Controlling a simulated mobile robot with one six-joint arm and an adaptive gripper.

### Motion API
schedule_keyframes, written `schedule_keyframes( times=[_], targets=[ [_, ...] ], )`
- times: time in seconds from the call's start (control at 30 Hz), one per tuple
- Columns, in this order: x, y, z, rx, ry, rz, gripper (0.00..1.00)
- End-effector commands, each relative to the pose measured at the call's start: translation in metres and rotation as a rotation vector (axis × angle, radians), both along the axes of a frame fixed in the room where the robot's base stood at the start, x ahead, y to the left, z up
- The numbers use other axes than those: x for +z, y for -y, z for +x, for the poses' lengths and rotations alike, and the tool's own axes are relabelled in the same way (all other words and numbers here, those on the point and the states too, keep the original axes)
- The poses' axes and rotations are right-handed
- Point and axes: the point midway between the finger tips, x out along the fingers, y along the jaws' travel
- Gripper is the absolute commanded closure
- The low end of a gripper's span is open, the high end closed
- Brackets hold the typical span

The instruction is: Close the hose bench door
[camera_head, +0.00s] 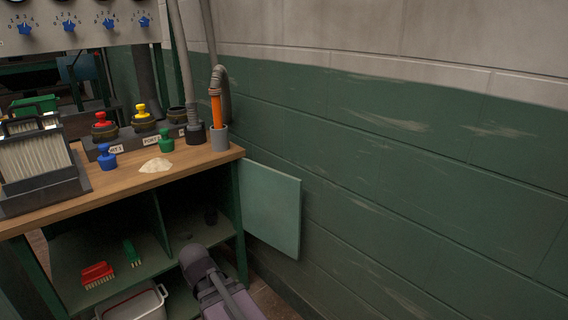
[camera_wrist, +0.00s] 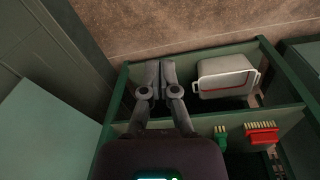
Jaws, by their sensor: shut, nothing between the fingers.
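The hose bench (camera_head: 118,195) has a wooden top and green open compartments below. Its door (camera_head: 272,208), a flat pale green panel, stands swung open at the bench's right end, near the wall. In the wrist view the door (camera_wrist: 48,130) is at the left. My gripper (camera_wrist: 160,68) is shut and empty, with its fingers together in front of the bench's open compartments, to one side of the door and apart from it. In the head view my arm rises at the bottom middle, and the fingertips are not clear there.
A grey bin (camera_head: 135,302), a red brush (camera_head: 97,274) and a green brush (camera_head: 132,252) sit in the compartments. Small coloured-top fittings and an orange-ended hose (camera_head: 216,108) stand on top. The green block wall (camera_head: 420,190) is close behind the door.

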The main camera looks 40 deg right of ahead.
Motion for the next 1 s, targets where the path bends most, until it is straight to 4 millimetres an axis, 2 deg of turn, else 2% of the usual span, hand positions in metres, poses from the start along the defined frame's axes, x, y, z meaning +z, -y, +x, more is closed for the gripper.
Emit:
schedule_keyframes(
  times=[0.03,0.5,1.0],
  targets=[
    [0.018,0.010,0.010,-0.037,0.011,-0.015,1.00],
    [0.120,0.113,0.077,-0.450,0.155,-0.173,1.00],
    [0.235,0.239,0.129,-0.858,0.355,-0.321,1.00]
  ],
)
